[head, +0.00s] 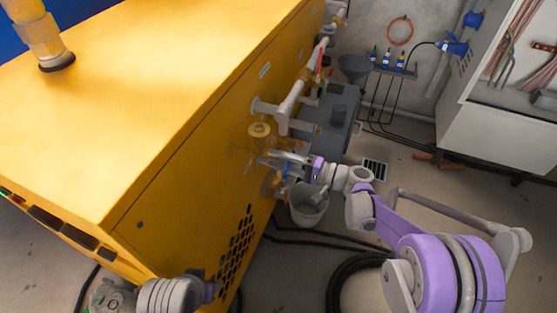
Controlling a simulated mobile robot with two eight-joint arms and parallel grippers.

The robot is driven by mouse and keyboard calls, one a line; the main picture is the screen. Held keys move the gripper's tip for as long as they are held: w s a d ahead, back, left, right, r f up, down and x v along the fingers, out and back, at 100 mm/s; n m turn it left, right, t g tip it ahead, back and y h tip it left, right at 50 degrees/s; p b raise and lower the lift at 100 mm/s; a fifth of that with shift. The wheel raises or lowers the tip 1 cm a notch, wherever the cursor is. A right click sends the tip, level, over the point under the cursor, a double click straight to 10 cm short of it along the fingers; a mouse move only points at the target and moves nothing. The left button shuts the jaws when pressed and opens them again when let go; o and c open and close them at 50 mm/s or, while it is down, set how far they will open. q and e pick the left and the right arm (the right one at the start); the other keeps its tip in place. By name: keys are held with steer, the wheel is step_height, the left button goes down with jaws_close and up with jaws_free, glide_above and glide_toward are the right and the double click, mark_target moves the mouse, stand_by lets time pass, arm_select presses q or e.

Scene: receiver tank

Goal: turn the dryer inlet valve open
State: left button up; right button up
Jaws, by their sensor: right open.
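A large yellow cabinet (150,130) fills the left of the head view. Pale pipework (291,98) runs along its right side. A thin red handle (319,62) stands on this pipework farther back. A round yellowish fitting (260,130) sits on the cabinet's side. My right gripper (288,158) is open beside the lower pipework, close to the cabinet's side. Small blue parts show just below it. I cannot tell which fitting is the dryer inlet valve, or whether the gripper touches it. Part of my left arm shows at the bottom; its fingers do not show.
A grey bucket (308,206) stands on the floor below my right gripper. A dark grey unit (325,128) stands behind the pipework. Black hoses (350,275) lie on the floor. An open white cabinet (490,130) is at the right. A floor grate (375,168) lies between.

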jaws_close()
stand_by(1.4)
